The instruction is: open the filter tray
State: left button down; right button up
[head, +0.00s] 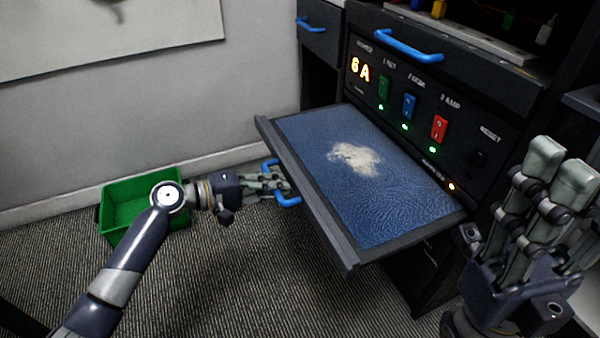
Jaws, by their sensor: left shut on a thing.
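The filter tray (408,211) is pulled out from the dark cabinet in the head view. It holds a blue filter with a pale, dusty clump on top. A blue handle (287,201) is on the tray's front. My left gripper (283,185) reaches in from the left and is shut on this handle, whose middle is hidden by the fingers. My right gripper (560,170) is raised at the lower right, apart from the tray. Its fingers point up, and I cannot tell how far apart its tips are.
The cabinet panel (450,160) above the tray has green, blue and red switches, lit lamps and a "6A" display. A drawer with a blue handle (408,46) is above it. A green bin (125,208) stands on the carpet by the wall. The floor before the tray is clear.

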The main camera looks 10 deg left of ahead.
pick_arm(q)
jog(key=shift+v, duration=0.95)
jog(key=shift+f, duration=0.15)
jog(key=c, duration=1.6)
grip_release()
jog(key=shift+c, duration=0.2)
jog(key=shift+s+a, duration=0.1)
jog(key=shift+a, duration=0.05)
jog(key=v, duration=1.1)
jog(key=shift+s+a, duration=0.25)
jog(key=shift+a, duration=0.05)
jog(key=shift+s, duration=0.1)
